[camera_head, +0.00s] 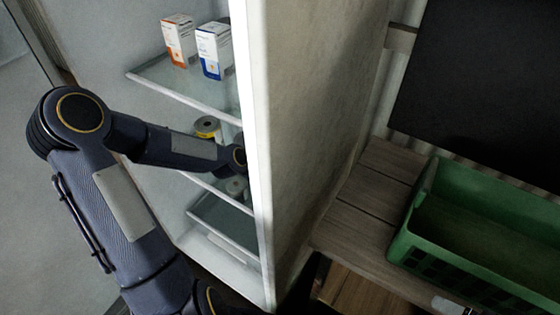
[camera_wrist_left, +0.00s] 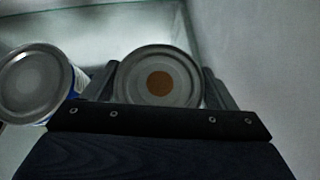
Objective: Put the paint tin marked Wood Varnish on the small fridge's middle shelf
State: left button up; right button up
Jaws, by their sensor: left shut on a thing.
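The small fridge (camera_head: 310,110) stands open in the head view, with my left arm reaching inside. Its middle shelf (camera_head: 218,188) is partly covered by my forearm. In the left wrist view my left gripper (camera_wrist_left: 160,88) is shut on a round tin (camera_wrist_left: 158,76) with a grey lid and an orange-brown dot. The tin's label is turned out of sight, so I cannot read it. Whether it touches a shelf I cannot tell. The fridge wall hides my left gripper in the head view. My right gripper is not in view.
Another tin (camera_wrist_left: 34,80) with a plain grey lid is close on the left in the wrist view. An orange-marked box (camera_head: 179,40) and a blue-marked box (camera_head: 214,50) stand on the upper shelf (camera_head: 178,88). A yellow-rimmed round thing (camera_head: 207,127) is behind my forearm. A green crate (camera_head: 425,225) sits right.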

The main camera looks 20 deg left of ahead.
pick_arm(q)
jog(key=o, duration=1.5)
jog(key=shift+f, duration=0.1)
jog(key=shift+c, duration=0.2)
jog(key=shift+r, duration=0.25)
jog(key=p+v, duration=0.3)
jog(key=v, duration=0.4)
jog(key=shift+s, duration=0.2)
